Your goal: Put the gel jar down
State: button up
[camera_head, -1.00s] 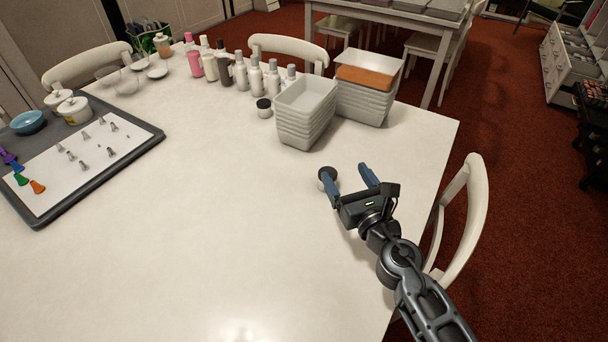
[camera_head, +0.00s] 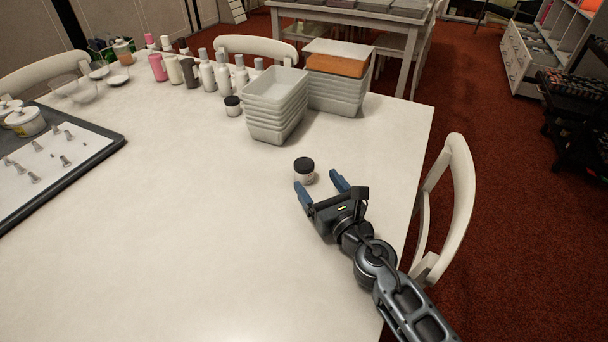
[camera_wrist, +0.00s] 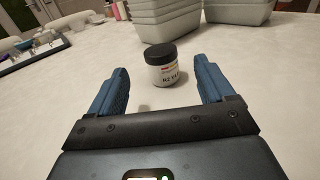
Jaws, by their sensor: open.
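The gel jar (camera_head: 304,171) is a small white jar with a black lid and a printed label. It stands upright on the white table (camera_head: 190,215), right of the table's middle. In the wrist view the jar (camera_wrist: 161,68) stands just beyond the fingertips, centred between them. My gripper (camera_head: 321,180) is open, with its two blue fingers pointing at the jar and apart from it. The open fingers also show in the wrist view (camera_wrist: 160,75), with nothing held between them.
Stacked grey tubs (camera_head: 276,105) stand behind the jar, next to more tubs with an orange item (camera_head: 336,66). A second dark-lidded jar (camera_head: 233,106) and several bottles (camera_head: 208,75) stand further back. A tray with nozzles (camera_head: 50,160) is at left. The table between is clear.

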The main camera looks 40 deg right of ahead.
aim_at(309, 170)
jog(key=x, duration=0.6)
jog(key=shift+p, duration=0.3)
jog(key=shift+c, duration=0.2)
jog(key=c, duration=1.2)
jog(key=shift+c, duration=0.2)
jog(key=shift+r, duration=0.1)
jog(key=shift+r+p, duration=0.7)
jog(key=shift+p, duration=0.1)
notch_tip(309, 170, up, 3)
jog(key=p, duration=0.3)
jog(key=shift+r, duration=0.1)
jog(key=s+d+r+p, duration=0.3)
jog(key=s+d+r, duration=0.3)
jog(key=s+d, duration=0.2)
jog(key=shift+s+p, duration=0.2)
jog(key=shift+p, duration=0.2)
